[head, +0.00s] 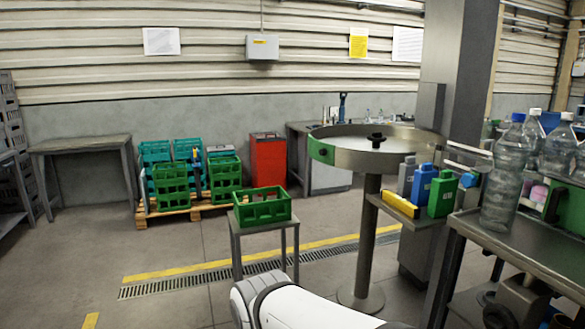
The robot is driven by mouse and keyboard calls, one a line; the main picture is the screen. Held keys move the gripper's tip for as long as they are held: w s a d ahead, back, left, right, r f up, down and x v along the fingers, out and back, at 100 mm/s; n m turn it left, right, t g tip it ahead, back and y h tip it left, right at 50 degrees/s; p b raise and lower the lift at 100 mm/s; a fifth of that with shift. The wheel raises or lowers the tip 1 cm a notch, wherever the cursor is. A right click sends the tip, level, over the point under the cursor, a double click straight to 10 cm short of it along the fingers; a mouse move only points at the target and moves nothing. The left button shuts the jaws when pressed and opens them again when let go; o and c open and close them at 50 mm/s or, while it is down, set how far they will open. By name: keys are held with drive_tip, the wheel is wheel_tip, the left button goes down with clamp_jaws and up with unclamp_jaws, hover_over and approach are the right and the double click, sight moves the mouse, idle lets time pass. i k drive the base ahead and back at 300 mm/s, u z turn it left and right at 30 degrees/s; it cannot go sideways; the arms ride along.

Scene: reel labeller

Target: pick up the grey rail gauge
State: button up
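A grey block-shaped piece (406,176), which looks like the grey rail gauge, stands upright on a small shelf (376,201) right of centre. A blue piece (422,184) and a green piece (442,194) of similar shape stand to its right, nearer to me. They partly overlap one another in the view. A yellow piece (400,205) lies along the shelf's front left edge and hides the grey piece's foot. My white arm shows at the bottom, well below the shelf. My gripper is out of view.
A round metal turntable (350,158) on a post stands just left of the shelf. Clear bottles (502,180) crowd the metal bench (515,243) at right. A green crate (262,208) sits on a small table. Floor at lower left is mostly clear.

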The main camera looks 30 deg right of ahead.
sight(407, 171)
drive_tip(key=u, duration=0.05)
drive_tip(key=i, duration=2.45)
drive_tip(key=z, duration=3.3)
drive_tip(key=i, duration=1)
drive_tip(key=u, duration=0.05)
